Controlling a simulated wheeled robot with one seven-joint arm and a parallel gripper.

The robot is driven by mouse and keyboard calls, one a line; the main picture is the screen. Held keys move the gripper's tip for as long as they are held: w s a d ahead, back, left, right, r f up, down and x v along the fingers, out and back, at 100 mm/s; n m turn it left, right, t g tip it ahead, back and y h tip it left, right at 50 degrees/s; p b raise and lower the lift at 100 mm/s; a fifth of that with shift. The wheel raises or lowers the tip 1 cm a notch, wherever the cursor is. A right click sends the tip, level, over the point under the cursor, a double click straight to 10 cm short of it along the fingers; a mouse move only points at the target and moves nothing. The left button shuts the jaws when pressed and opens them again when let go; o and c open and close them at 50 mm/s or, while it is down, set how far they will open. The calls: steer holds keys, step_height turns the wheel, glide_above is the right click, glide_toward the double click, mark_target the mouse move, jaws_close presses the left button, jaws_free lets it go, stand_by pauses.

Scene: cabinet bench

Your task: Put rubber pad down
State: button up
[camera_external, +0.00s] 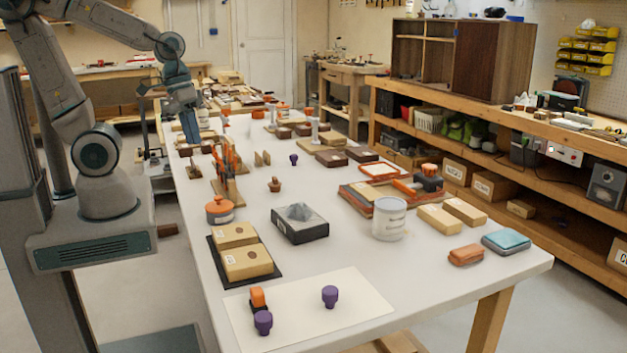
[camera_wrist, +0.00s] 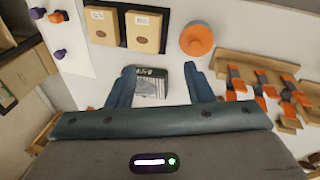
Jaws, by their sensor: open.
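My gripper (camera_external: 190,138) is over the left edge of the white table, its fingers pointing down. In the wrist view my gripper (camera_wrist: 160,72) is open, with its two blue-grey fingers apart. A small dark block with a pale grey ridged or printed face (camera_wrist: 150,88) shows between the fingers. It may be the rubber pad, but I cannot tell for certain, nor whether it touches a finger. I cannot make this block out near the gripper in the external view.
Wooden blocks on a black mat (camera_external: 214,262), an orange-lidded pot (camera_external: 219,209) and a rack of orange-handled stamps (camera_external: 228,185) stand along the left side. A white sheet (camera_external: 355,300) with purple knobs lies in front. A white tub (camera_external: 389,218) stands mid-table. Bare tabletop shows between them.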

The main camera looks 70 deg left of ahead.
steer(key=w+d+f+n+g+h+b, duration=0.1)
steer(key=d+f+n+g+h+b, duration=0.2)
steer(key=d+f+n+h+b, duration=0.75)
steer(key=n+t+b, duration=0.1)
steer(key=n+b, duration=0.2)
steer(key=n, duration=0.2)
glide_toward(257, 290)
steer(key=shift+s+a+f+h, duration=0.1)
steer(key=shift+a+h, duration=0.05)
steer(key=shift+a, duration=0.35)
steer(key=shift+s+a+f+h, duration=0.1)
steer(key=shift+s+a, duration=0.05)
steer(key=shift+a, duration=0.35)
steer(key=shift+w+d+n, duration=0.1)
steer(key=shift+d+n, duration=0.15)
steer(key=shift+d, duration=0.05)
steer(key=b+x, duration=0.1)
steer(key=x, duration=0.6)
steer(key=shift+w+d, duration=0.1)
steer(key=shift+x, duration=3.1)
steer(key=shift+w+r, duration=0.1)
steer(key=shift+r, duration=0.15)
steer(key=shift+c, duration=0.4)
jaws_close()
